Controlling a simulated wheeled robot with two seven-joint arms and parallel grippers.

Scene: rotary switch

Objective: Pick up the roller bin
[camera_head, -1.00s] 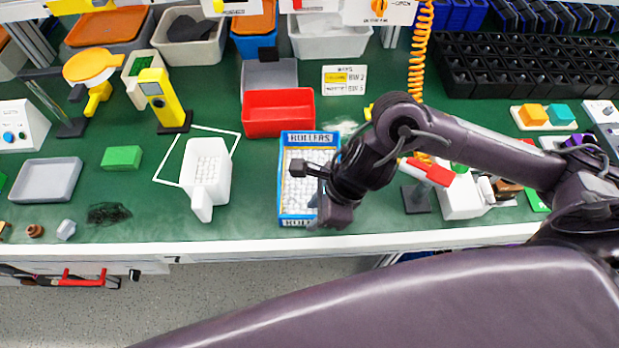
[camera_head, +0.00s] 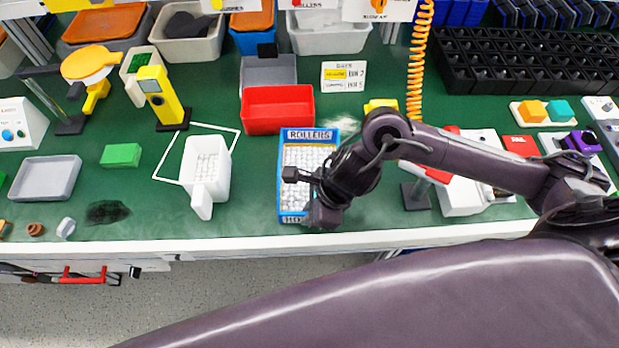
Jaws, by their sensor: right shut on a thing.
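The roller bin (camera_head: 297,157) is a blue box with a "ROLLERS" label, filled with small white rollers. It is near the front edge of the green bench, left of my right arm. My right gripper (camera_head: 318,216) is at the bin's front right corner, shut on its wall. The wrist and arm cover the bin's right side, and the fingertips are hard to make out. I cannot tell whether the bin is clear of the bench. My left gripper is not in view.
A white scoop-like container (camera_head: 207,168) with a handle stands left of the bin, over a white outline. A red bin (camera_head: 278,110) stands behind it. A red-and-white device (camera_head: 462,200) is to the right. A coiled orange hose (camera_head: 417,70) hangs behind.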

